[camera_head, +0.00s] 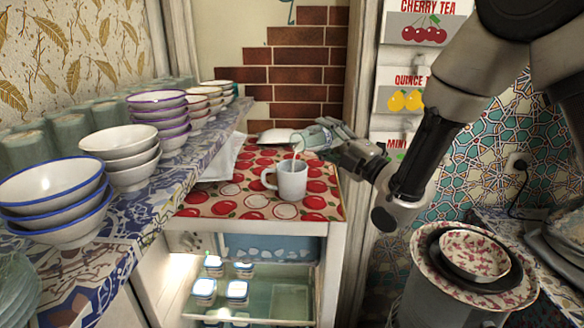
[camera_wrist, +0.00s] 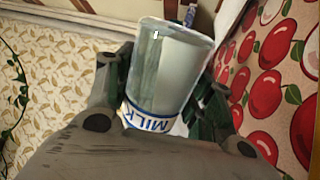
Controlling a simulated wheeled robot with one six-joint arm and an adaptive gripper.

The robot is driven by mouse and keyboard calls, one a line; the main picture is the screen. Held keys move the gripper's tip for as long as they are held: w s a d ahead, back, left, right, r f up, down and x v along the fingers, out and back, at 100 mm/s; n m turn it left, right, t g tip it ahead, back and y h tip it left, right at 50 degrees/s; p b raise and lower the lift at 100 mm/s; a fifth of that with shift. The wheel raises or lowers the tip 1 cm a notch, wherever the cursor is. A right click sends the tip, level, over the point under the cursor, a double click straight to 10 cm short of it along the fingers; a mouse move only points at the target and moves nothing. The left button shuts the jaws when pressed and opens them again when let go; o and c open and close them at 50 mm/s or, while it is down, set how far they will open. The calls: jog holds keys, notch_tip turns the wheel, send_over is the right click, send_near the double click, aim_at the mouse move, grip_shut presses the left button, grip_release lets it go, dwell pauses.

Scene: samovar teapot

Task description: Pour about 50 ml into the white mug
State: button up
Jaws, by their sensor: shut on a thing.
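The white mug (camera_head: 288,180) stands upright on the apple-patterned cloth in the head view, with its handle to the left. My gripper (camera_head: 333,139) is shut on a clear milk glass (camera_head: 313,138) and holds it tipped to the left, its mouth just above the mug. A thin pale streak shows between the glass's mouth and the mug, like milk running down. In the wrist view the milk glass (camera_wrist: 168,75), with blue "MILK" lettering, sits between the fingers of my gripper (camera_wrist: 165,98). The mug's inside and its level are hidden.
The red apple cloth (camera_head: 235,195) covers the small counter around the mug. A white dish (camera_head: 275,137) lies behind. Stacked bowls (camera_head: 58,195) and several glasses line the shelf at left. A patterned bowl (camera_head: 474,254) sits on a pot at right.

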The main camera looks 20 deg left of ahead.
jog(key=shift+r+n, duration=0.3)
jog(key=shift+n, duration=0.1)
dwell(1.2)
jog(key=f+m, duration=0.1)
jog(key=m, duration=0.1)
jog(key=w+f+m+t+h, duration=0.1)
jog(key=f+m, duration=0.1)
jog(key=shift+d, duration=0.2)
jog(key=shift+s+a+f+m+t+h, duration=0.15)
jog(key=shift+f+m, duration=0.15)
jog(key=shift+m, duration=0.3)
jog(key=shift+s+d+f+m+t+h, duration=0.15)
jog(key=shift+f+m, duration=0.1)
jog(key=shift+m, duration=0.35)
jog(key=shift+a+m, duration=0.1)
jog(key=shift+m, duration=0.3)
